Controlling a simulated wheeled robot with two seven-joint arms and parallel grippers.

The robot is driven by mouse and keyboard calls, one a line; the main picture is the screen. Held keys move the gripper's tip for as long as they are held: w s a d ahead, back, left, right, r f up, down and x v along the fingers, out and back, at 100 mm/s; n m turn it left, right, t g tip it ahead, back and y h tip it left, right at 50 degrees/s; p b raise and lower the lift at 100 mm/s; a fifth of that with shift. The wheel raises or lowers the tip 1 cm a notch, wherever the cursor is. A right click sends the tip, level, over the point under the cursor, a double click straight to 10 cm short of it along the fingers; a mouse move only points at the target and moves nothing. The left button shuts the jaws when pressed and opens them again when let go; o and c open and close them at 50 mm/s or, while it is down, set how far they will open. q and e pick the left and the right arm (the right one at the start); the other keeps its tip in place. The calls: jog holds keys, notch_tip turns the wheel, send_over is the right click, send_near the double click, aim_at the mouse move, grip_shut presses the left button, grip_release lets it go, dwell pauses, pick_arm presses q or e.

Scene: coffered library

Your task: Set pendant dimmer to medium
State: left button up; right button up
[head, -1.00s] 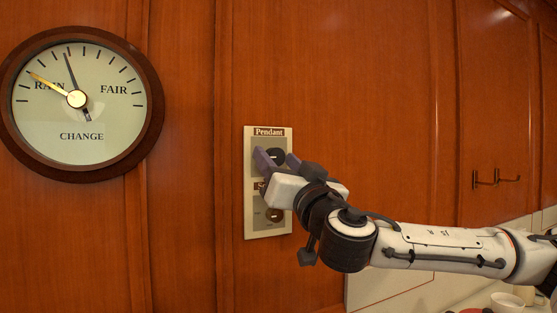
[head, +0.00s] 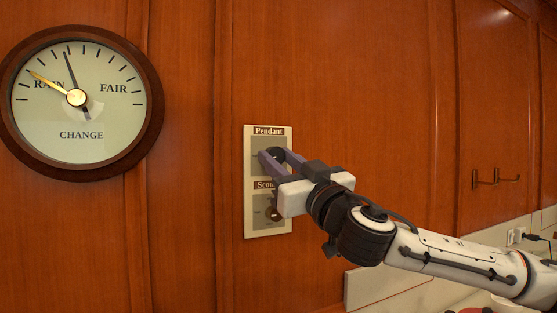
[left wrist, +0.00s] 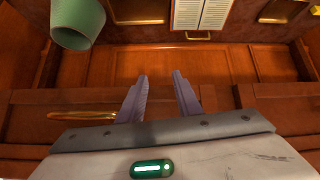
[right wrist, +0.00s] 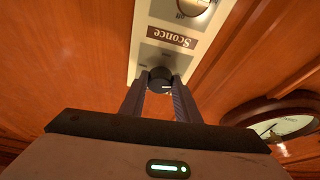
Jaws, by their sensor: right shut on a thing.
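The cream wall plate (head: 249,205) carries two round dimmers, the upper labelled Pendant and the lower Sconce. My right gripper (head: 274,154) reaches the upper one, its fingers shut on the black pendant knob. In the right wrist view the pendant knob (right wrist: 160,80) sits between the fingertips, with a pale mark on its face; I cannot read its setting. The sconce knob (head: 274,214) is free below the gripper. My left gripper (left wrist: 159,82) is open and empty, its fingers apart.
A round barometer (head: 80,150) hangs on the wood panelling left of the plate. Wall hooks (head: 495,180) are at the right. A green cup (left wrist: 77,22) and an open book (left wrist: 202,14) appear in the left wrist view.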

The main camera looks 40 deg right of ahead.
jog(key=n+y, duration=0.2)
jog(key=n, duration=0.1)
jog(key=shift+d+r+n+p, duration=0.1)
jog(key=shift+n+p, duration=0.2)
jog(key=shift+n, duration=0.1)
jog(key=n+y, duration=0.2)
jog(key=n, duration=0.1)
jog(key=shift+n+b, duration=0.3)
jog(key=shift+b, duration=0.05)
jog(key=n+y, duration=0.1)
jog(key=n, duration=0.2)
jog(key=shift+d+n+g+b, duration=0.1)
jog(key=shift+n+g+b, duration=0.2)
jog(key=shift+b, duration=0.05)
jog(key=n+y, duration=0.1)
jog(key=n, duration=0.1)
jog(key=n+g, duration=0.1)
jog(key=n, duration=0.1)
jog(key=shift+s+r+y+p, duration=0.1)
jog(key=shift+r+y+p, duration=0.1)
jog(key=shift+y+p, duration=0.2)
jog(key=shift+d+n+g+p, duration=0.1)
jog(key=shift+n+g+p, duration=0.4)
jog(key=shift+n, duration=1)
jog(key=o, duration=1)
jog(key=shift+o, duration=0.2)
